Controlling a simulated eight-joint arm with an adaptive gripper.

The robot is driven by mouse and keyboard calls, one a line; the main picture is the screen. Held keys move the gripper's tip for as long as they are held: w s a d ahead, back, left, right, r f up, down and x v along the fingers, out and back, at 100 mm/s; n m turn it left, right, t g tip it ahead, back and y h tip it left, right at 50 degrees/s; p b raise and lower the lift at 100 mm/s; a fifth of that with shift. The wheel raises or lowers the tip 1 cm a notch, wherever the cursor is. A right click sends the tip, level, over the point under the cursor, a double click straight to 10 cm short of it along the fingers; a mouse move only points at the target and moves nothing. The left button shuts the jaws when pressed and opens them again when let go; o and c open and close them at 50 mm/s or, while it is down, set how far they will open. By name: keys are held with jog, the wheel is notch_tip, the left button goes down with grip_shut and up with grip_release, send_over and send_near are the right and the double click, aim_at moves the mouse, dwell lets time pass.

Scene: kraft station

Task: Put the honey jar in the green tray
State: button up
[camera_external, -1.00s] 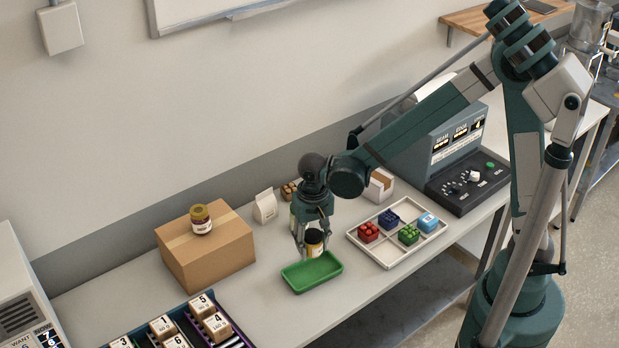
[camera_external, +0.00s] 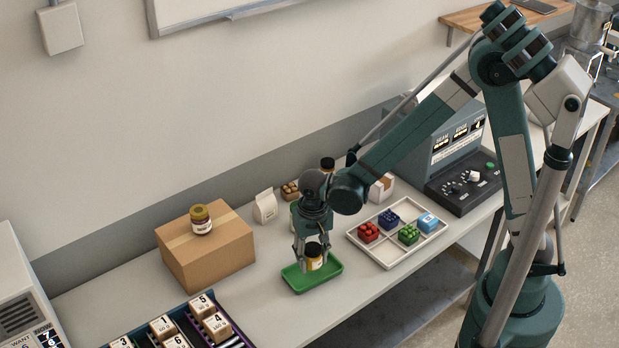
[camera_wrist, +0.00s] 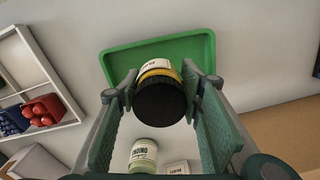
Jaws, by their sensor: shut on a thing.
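The honey jar (camera_external: 314,262) has a black lid, amber contents and a white label. My gripper (camera_external: 313,259) is shut around its sides and holds it upright or nearly so. The green tray (camera_external: 300,284) lies on the bench under the jar, which is low over the tray's area. In the wrist view, the jar's black lid (camera_wrist: 160,102) sits between my two finger pads, with the green tray (camera_wrist: 125,62) beyond it. I cannot tell whether the jar's base touches the tray floor.
A cardboard box (camera_external: 207,259) with a jar (camera_external: 200,220) on top stands left of the tray. A white carton (camera_external: 265,207) stands behind. A pale jar (camera_wrist: 143,155) shows in the wrist view.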

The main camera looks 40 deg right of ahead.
aim_at(313, 248)
jog(key=shift+f, duration=0.1)
jog(key=shift+f, duration=2)
jog(key=shift+f+b, duration=0.15)
jog(key=shift+b, duration=0.15)
jog(key=o, duration=1.1)
jog(key=shift+r, duration=0.2)
jog(key=shift+r+p, duration=0.55)
jog(key=shift+r, duration=5.4)
